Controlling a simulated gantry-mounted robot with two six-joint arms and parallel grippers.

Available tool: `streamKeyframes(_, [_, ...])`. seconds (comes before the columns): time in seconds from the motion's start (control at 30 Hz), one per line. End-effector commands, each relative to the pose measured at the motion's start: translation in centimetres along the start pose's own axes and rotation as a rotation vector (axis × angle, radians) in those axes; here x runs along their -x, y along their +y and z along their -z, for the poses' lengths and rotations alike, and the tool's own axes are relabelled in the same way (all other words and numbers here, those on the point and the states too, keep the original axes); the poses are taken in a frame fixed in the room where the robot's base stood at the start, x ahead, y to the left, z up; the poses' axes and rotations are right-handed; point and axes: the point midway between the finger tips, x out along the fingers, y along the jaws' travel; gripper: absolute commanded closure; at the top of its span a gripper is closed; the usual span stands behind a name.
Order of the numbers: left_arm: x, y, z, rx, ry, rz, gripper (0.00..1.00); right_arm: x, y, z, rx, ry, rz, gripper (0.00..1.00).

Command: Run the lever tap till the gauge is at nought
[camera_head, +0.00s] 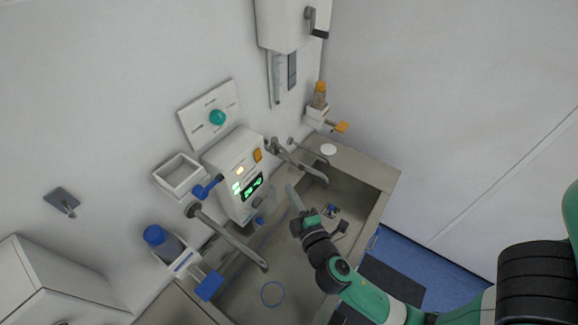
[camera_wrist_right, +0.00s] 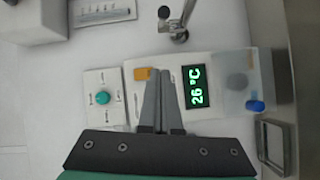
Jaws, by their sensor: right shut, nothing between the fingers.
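A white wall unit (camera_head: 222,163) carries a lit green display (camera_head: 254,187). In the right wrist view the display (camera_wrist_right: 196,86) reads 26 °C. A metal tap with a blue lever (camera_head: 208,188) and a long spout (camera_head: 235,242) is left of the unit. A second metal tap (camera_head: 285,155) is right of it, and a tap part (camera_wrist_right: 178,32) shows at the top of the right wrist view. My right gripper (camera_head: 293,196) is shut and empty, over the sink in front of the unit, apart from both taps in the head view. My left gripper is not in view.
A steel sink (camera_head: 225,290) lies below, with a blue ring (camera_head: 272,294) in it. A blue-capped bottle (camera_head: 158,240) and an orange-capped bottle (camera_head: 320,95) are in wall holders. A teal-knob panel (camera_head: 207,112) and an empty white tray (camera_head: 180,175) are nearby.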

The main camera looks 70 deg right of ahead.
Motion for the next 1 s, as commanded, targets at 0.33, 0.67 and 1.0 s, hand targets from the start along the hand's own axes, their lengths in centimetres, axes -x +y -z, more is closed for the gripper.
streamKeyframes(0.33, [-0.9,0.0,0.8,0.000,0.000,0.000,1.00,-7.5,0.2,-0.1,-0.003,-0.004,-0.002,1.00])
streamKeyframes(0.67, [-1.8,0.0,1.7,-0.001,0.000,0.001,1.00,-9.2,0.2,-3.6,-0.003,-0.002,0.000,1.00])
streamKeyframes(1.0, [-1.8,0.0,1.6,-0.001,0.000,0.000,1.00,-9.3,0.0,-3.9,-0.004,0.000,0.000,1.00])
